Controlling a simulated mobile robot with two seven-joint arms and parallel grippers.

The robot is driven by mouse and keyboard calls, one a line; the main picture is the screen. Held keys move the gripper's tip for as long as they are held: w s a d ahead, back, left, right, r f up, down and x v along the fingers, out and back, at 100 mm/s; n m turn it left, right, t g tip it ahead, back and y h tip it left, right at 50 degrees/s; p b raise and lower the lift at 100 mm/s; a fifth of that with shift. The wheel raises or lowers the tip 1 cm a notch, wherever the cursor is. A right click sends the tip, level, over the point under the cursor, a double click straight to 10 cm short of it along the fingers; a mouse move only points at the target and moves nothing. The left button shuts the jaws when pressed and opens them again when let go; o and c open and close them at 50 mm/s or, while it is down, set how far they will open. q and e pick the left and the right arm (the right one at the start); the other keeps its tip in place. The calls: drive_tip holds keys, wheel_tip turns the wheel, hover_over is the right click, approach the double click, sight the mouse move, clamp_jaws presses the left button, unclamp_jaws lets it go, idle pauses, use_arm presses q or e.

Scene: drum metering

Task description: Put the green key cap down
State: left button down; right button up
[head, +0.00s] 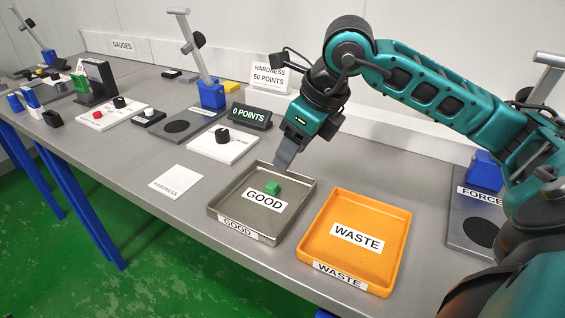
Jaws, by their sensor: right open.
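The green key cap (272,188) rests in the grey metal GOOD tray (228,212), at the upper edge of the tray's white GOOD label. My right gripper (281,166) points down above the back right part of this tray, a little behind and above the key cap. It is open and apart from the cap. The gap between its fingers is hard to see from this side. My left gripper is out of view.
The orange WASTE tray (318,224) stands right of the GOOD tray. A white HARDNESS card (177,182) lies to its left. A FORCE stand (478,215) is at the right.

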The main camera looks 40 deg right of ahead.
drive_tip(key=shift+v, duration=1.55)
